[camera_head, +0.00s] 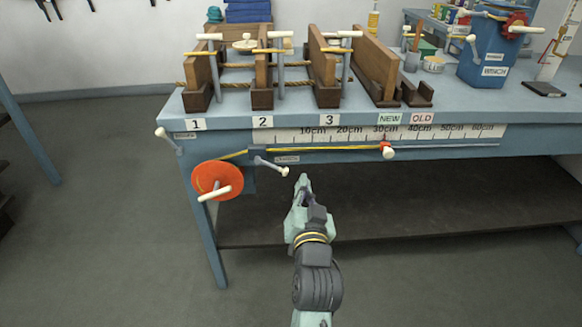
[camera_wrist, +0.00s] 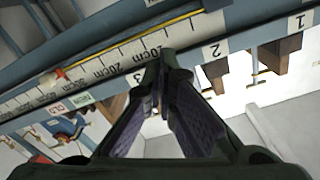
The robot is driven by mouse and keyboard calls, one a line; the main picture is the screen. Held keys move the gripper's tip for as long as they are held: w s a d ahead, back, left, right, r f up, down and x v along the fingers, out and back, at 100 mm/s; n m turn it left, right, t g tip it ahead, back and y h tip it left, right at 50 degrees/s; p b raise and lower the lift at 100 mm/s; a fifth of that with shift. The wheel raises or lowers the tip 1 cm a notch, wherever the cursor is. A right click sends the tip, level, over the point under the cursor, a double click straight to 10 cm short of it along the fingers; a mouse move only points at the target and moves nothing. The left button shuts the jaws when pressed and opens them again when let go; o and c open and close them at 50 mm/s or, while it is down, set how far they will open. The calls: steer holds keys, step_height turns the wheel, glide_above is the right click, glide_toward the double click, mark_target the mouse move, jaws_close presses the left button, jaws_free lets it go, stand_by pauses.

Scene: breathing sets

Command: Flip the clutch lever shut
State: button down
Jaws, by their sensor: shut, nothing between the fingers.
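Two small levers show on the bench's front in the head view. One lever (camera_head: 271,166) is a grey rod with light ends, slanting down to the right beside a small label too small to read surely. The other lever (camera_head: 167,140), with a white knob, sticks up to the left at the bench corner, also by a small label. I cannot tell for sure which is the clutch lever. My gripper (camera_head: 303,181) is shut and empty, just right of and slightly below the first lever, apart from it. In the wrist view its fingers (camera_wrist: 162,62) meet before the ruler.
A yellow cord runs along the ruler (camera_head: 350,134) to a red slider (camera_head: 387,150). Wooden frames (camera_head: 262,70) stand on the bench (camera_head: 460,115). A shelf (camera_head: 400,215) lies below.

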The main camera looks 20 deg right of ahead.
mark_target(273, 166)
steer(key=w+d+f+p, duration=0.1)
steer(key=w+f+p, duration=0.2)
steer(key=w, duration=0.8)
steer(key=shift+d+f, duration=0.2)
steer(key=shift+d, duration=0.05)
steer(key=shift+f, duration=0.1)
steer(key=shift+f+m, duration=0.2)
steer(key=shift+m, duration=0.1)
